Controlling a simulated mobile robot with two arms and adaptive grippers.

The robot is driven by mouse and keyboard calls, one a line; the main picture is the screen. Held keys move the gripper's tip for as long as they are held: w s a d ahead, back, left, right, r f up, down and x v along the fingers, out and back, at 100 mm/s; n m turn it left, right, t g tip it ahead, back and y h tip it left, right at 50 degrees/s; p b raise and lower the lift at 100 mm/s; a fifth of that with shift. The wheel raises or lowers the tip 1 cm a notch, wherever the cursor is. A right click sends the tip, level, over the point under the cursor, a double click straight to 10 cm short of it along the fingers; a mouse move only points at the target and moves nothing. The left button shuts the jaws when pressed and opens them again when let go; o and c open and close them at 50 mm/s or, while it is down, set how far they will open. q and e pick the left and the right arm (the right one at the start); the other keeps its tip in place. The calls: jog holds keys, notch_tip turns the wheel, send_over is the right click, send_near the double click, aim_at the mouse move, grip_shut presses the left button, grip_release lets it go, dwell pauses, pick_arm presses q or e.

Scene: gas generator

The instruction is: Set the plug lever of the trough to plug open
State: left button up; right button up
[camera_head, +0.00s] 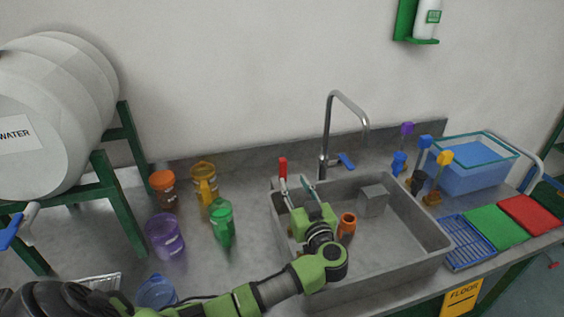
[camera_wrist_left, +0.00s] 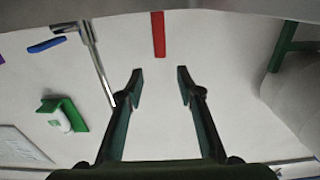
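The plug lever (camera_head: 283,169) is a red upright handle at the back left corner of the grey sink trough (camera_head: 421,235). It also shows as a red bar (camera_wrist_left: 158,34) at the top middle of the left wrist view. My left gripper (camera_head: 294,183) is over the left part of the trough, just in front of the lever. In the left wrist view its two fingers (camera_wrist_left: 160,72) are apart with nothing between them. The red bar lies ahead of the gap, and I see no contact. My right gripper is not in view.
The faucet (camera_head: 325,130) with a blue handle stands behind the trough. An orange cup (camera_head: 347,224) and a grey block (camera_head: 373,200) are inside it. Several coloured containers, including a green one (camera_head: 222,222), stand left. Brushes and a blue bin (camera_head: 478,179) are right.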

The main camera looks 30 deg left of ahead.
aim_at(284, 164)
pick_arm(q)
jog(key=x, duration=0.6)
jog(key=shift+w+a+f, duration=0.1)
jog(key=shift+a, duration=0.1)
jog(key=x, duration=0.4)
jog(key=shift+w+p, duration=0.1)
jog(key=shift+p, duration=0.2)
jog(key=shift+w+a, duration=0.45)
jog(key=shift+a, duration=0.05)
jog(key=shift+w+a+f, duration=0.1)
jog(key=shift+a, duration=0.05)
jog(key=shift+c, duration=0.3)
grip_shut()
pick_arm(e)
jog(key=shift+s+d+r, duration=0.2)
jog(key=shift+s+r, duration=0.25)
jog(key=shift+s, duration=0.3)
